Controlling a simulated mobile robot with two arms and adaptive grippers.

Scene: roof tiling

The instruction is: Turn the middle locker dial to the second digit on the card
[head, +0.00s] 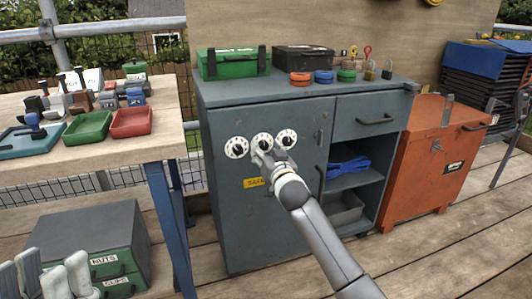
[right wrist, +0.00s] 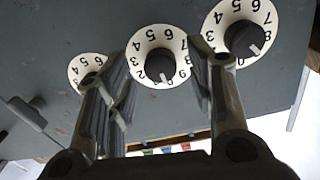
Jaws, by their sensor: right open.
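Three white dials with dark knobs sit in a row on the door of the grey-blue locker (head: 225,210). The middle dial (head: 262,137) is partly covered by my right gripper (head: 261,154). In the right wrist view the middle dial (right wrist: 158,42) lies between my two open fingers, with a gap on each side of its knob. Its white mark points down in that picture; the digit at it is unclear. I cannot make out a card with digits.
A yellow label (head: 253,182) is below the dials. A green case (head: 232,64), a black case (head: 303,57) and padlocks stand on the locker top. A workbench (head: 160,140) with trays is left; an orange cabinet (head: 425,160) is right.

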